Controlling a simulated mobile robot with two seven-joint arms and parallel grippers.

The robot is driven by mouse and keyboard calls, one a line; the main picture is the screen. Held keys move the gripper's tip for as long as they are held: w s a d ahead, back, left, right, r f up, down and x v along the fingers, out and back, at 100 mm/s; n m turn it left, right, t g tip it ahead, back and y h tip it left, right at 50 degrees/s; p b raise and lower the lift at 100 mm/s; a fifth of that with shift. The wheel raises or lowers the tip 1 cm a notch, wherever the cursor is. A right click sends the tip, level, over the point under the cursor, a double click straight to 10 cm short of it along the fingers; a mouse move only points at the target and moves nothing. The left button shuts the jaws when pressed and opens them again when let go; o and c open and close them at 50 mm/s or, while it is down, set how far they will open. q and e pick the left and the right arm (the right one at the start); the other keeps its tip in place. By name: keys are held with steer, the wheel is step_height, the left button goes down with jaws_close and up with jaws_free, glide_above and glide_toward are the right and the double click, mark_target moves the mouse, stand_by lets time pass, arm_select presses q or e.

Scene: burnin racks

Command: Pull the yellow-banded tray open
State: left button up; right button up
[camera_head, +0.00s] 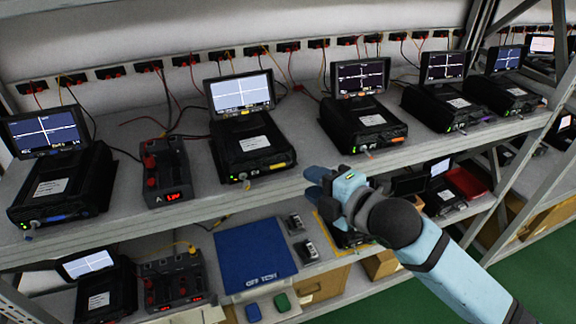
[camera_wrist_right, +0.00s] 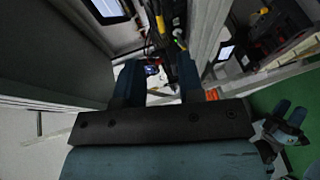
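The yellow-banded tray (camera_head: 255,148) is a black unit with a lit screen (camera_head: 240,92) on the upper shelf. A yellow strip (camera_head: 278,166) marks its front right, and a small knob and green light sit at its front left. My right gripper (camera_head: 316,184) is in front of the shelf edge, right of this tray and apart from it. Its two dark blue fingers are spread with nothing between them, as the right wrist view (camera_wrist_right: 160,85) shows. A small blue gripper, seemingly my left, shows at the right of the wrist view (camera_wrist_right: 289,112), fingers apart over green floor.
Similar black units stand on both sides, with blue (camera_head: 58,215), orange (camera_head: 391,140) and purple bands. A red-knobbed power supply (camera_head: 166,172) stands left of the tray. A blue mat (camera_head: 254,255) lies on the lower shelf. Loose cables hang behind.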

mark_target(280, 166)
steer(key=p+x, duration=0.1)
steer(key=x, duration=0.8)
steer(key=shift+w+a, duration=0.1)
steer(key=shift+w, duration=0.05)
jaws_close()
